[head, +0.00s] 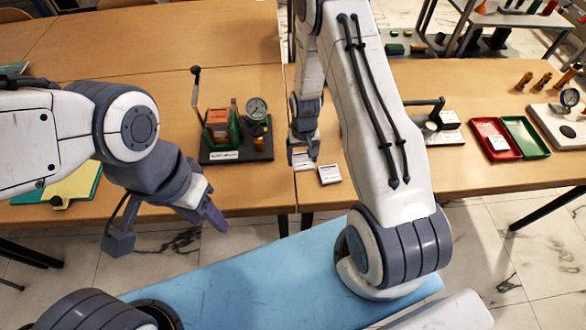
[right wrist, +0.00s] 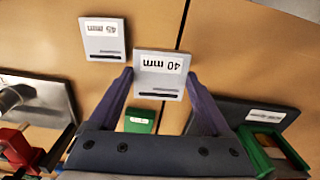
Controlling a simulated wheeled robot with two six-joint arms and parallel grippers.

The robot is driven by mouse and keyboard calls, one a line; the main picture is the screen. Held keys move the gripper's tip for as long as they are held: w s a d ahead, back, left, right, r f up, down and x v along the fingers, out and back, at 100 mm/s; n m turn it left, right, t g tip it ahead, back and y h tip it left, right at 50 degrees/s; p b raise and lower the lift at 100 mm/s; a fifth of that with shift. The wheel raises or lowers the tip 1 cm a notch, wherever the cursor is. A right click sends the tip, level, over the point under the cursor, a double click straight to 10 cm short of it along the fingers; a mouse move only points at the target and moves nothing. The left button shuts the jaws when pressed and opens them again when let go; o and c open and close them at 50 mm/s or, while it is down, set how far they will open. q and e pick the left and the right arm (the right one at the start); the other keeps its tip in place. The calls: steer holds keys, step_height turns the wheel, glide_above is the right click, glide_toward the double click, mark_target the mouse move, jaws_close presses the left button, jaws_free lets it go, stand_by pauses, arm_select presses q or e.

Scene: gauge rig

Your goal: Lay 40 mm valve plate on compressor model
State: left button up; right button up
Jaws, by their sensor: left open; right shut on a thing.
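A pale plate marked 40 mm (right wrist: 160,70) with a dark slot sits between the fingertips of my right gripper (right wrist: 158,84). In the head view my right gripper (head: 303,148) is shut on this plate, over or just above the table; I cannot tell if it is raised. What looks like the compressor model (head: 240,152), a dark base with a red block, green frame, gauge and black lever, stands left of my right gripper. Its label is too small to read. My left gripper (head: 207,208) is open and empty, in front of the table edge.
A plate marked 45 mm (right wrist: 104,40) lies close by; in the head view it (head: 330,174) is right of my gripper. A grey lever device (head: 447,136), red tray (head: 482,128), green tray (head: 520,122) and another gauge stand (head: 545,115) are further right.

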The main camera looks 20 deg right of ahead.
steer(key=d+r+b, duration=0.2)
steer(key=d+r, duration=0.2)
steer(key=d, duration=0.3)
steer(key=s+a+r+n, duration=0.2)
steer(key=s+a, duration=0.2)
steer(key=a, duration=0.6)
steer(key=shift+s+a, duration=0.4)
